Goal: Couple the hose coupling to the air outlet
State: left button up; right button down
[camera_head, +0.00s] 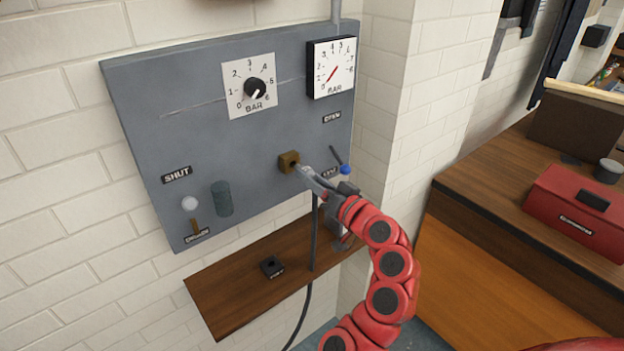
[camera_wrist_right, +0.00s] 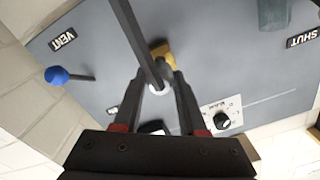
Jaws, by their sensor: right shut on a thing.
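The air outlet (camera_head: 289,162) is a small brass block on the grey wall panel (camera_head: 150,120). It also shows in the wrist view (camera_wrist_right: 163,50). My right gripper (camera_head: 306,173) is at the panel, just right of the outlet. In the wrist view its fingers (camera_wrist_right: 160,82) are shut on the pale hose coupling (camera_wrist_right: 158,88), with the brass outlet just beyond it. A dark hose (camera_head: 314,235) hangs down from the gripper past the shelf. The fingers partly hide the coupling, and I cannot tell whether it touches the outlet. My left gripper is not in view.
The panel carries a regulator dial (camera_head: 250,86), a pressure gauge (camera_head: 332,68), a white-knobbed lever (camera_head: 189,204), a green cylinder (camera_head: 222,198) and a blue-knobbed lever (camera_head: 346,169). A wooden shelf (camera_head: 235,300) below holds a small black block (camera_head: 272,267). A red toolbox (camera_head: 575,215) stands on the right bench.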

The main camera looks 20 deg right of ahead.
jog(key=shift+b, duration=0.3)
jog(key=shift+b+x, duration=0.55)
jog(key=shift+x, duration=1)
jog(key=shift+c, duration=1.9)
grip_release()
jog(key=shift+s+d+f, duration=0.1)
jog(key=shift+s+d, duration=0.1)
jog(key=shift+s, duration=0.3)
jog(key=p+v, duration=0.9)
jog(key=v, duration=0.7)
jog(key=shift+s, duration=0.2)
jog(key=shift+d, duration=0.1)
